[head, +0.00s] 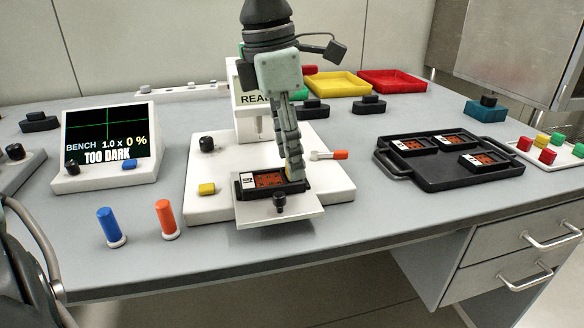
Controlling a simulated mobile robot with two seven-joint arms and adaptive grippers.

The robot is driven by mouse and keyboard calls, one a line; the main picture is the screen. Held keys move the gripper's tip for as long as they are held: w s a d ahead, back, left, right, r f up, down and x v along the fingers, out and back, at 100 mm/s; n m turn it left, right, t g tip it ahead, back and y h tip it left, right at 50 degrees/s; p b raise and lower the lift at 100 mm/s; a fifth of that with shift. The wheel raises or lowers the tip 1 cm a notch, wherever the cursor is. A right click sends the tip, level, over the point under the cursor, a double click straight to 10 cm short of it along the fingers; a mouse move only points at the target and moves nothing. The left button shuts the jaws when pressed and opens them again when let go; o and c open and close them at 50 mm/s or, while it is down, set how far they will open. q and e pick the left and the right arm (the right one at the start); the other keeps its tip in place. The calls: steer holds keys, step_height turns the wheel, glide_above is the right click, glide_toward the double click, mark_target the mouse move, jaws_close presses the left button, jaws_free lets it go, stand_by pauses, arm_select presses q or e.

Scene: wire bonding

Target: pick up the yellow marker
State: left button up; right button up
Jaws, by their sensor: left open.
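A small bit of yellow (298,175) shows right at the fingertips of my left gripper (294,172). It may be the yellow marker, but the fingers hide most of it, and I cannot tell whether they touch it. The left gripper points down over the right end of the black chip holder (243,194) on the white stage of the machine. It is seen side-on, so the gap between its fingers is hidden. A blue marker (107,224) and an orange marker (165,215) stand upright in white bases at the front left. My right gripper is not in view.
A black tray (432,180) with several chip holders lies to the right. A black knob (279,201) and a yellow button (207,189) sit close to the gripper. A display (108,137) reads "TOO DARK". Yellow (331,84) and red (393,81) bins stand behind.

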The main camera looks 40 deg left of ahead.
arm_select(q)
steer(key=shift+f, duration=0.5)
steer(key=shift+w, duration=0.1)
steer(key=c, duration=0.8)
steer(key=shift+c, duration=0.2)
steer(key=shift+r, duration=0.15)
